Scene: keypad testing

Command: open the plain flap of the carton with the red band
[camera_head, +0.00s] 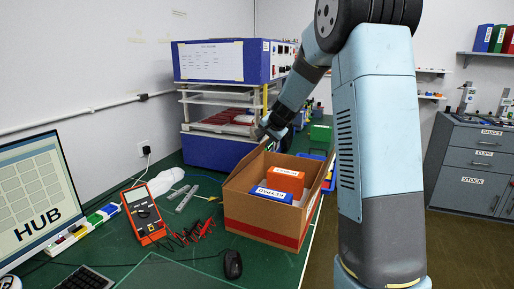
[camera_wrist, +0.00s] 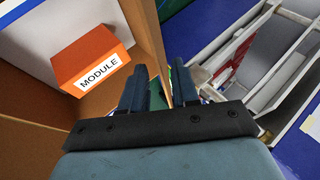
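The carton with the red band (camera_head: 262,232) stands on the green bench with its top open. A plain brown flap (camera_head: 246,168) stands up along its back left side. Inside are an orange box (camera_head: 285,180), labelled MODULE in the wrist view (camera_wrist: 90,60), and a blue KEYPAD box (camera_head: 271,194). My gripper (camera_head: 266,132) is at the upper end of that flap. In the wrist view my gripper (camera_wrist: 161,78) has its fingers apart, with the brown flap's edge (camera_wrist: 147,30) running down between them. A gap shows beside the flap; I cannot tell whether a finger touches it.
A blue instrument (camera_head: 222,62) on a rack with trays stands behind the carton.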

